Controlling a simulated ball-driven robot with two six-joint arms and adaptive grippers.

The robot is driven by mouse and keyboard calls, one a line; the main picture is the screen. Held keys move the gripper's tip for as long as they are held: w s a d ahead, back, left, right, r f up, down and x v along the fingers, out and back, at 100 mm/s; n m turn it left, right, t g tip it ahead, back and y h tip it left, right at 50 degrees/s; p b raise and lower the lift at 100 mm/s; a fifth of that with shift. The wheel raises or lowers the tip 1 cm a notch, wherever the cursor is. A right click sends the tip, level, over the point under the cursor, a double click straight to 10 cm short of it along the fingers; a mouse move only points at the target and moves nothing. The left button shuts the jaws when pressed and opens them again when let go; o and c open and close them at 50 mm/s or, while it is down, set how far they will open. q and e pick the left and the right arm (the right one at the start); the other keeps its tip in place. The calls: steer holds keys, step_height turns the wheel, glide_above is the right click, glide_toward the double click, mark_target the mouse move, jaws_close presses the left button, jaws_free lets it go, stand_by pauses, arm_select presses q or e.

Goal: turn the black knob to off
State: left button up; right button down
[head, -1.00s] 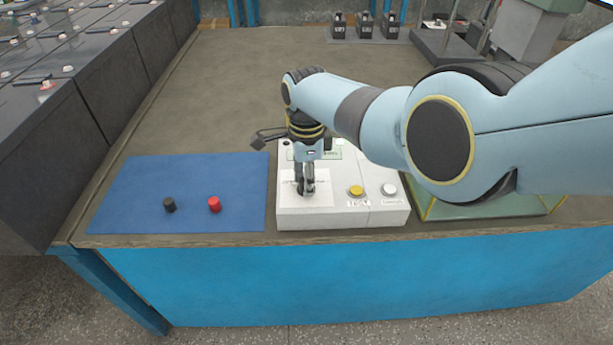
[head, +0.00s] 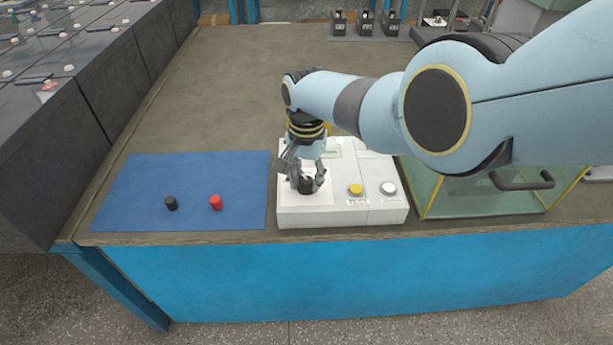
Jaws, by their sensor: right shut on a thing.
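The black knob (head: 306,186) sits on the left part of the top of a white control box (head: 340,217). My right gripper (head: 307,183) reaches down from above and is shut on the knob, with a finger on either side of it. The gripper hides part of the knob and of the label around it, so I cannot read which way the knob points. My left gripper does not show.
On the box, right of the knob, are a yellow button (head: 355,189) and a white button (head: 388,188). A blue mat (head: 130,185) at left holds black (head: 171,203) and red (head: 215,202) terminal caps. A glass-sided case (head: 480,195) with a dark handle stands right.

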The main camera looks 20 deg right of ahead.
mark_target(306, 179)
steer(key=n, duration=0.6)
steer(key=shift+n, duration=0.3)
stand_by(0.4)
steer(key=c, duration=0.9)
jaws_free()
steer(key=shift+c, duration=0.2)
steer(key=shift+r, duration=0.15)
steer(key=shift+w+a+r, duration=0.1)
steer(key=shift+w+r, duration=0.05)
steer(key=shift+r, duration=0.45)
step_height(306, 179, up, 11)
steer(key=shift+f, duration=0.2)
